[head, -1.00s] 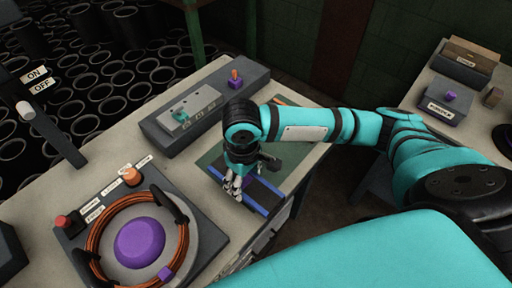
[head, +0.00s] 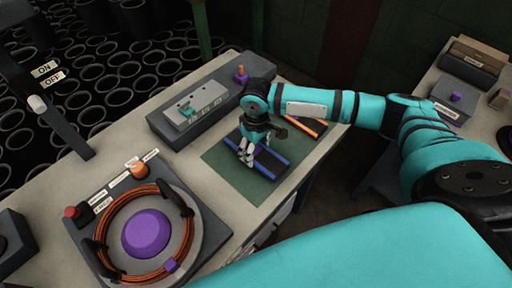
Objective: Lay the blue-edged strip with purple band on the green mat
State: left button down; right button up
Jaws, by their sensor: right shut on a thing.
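The blue-edged strip (head: 270,163) is dark with blue long edges. It is over the green mat (head: 222,163), on it or just above; I cannot tell if it touches. My right gripper (head: 246,160) is at the strip's left part, fingers pointing down, shut on it. The gripper hides part of the strip, and I cannot make out its purple band. My left gripper is not in view.
An orange-edged strip (head: 308,126) lies near the table's far right edge. A grey block with a metal plate (head: 195,104) stands behind the mat. A round fixture with an orange cable coil and a purple dome (head: 146,233) stands front left.

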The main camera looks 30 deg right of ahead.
aim_at(256, 151)
jog(key=o, duration=1)
jog(key=shift+f, duration=0.1)
jog(key=shift+c, duration=0.2)
notch_tip(256, 151, up, 12)
jog(key=shift+r+b, duration=0.2)
jog(key=shift+b, duration=0.25)
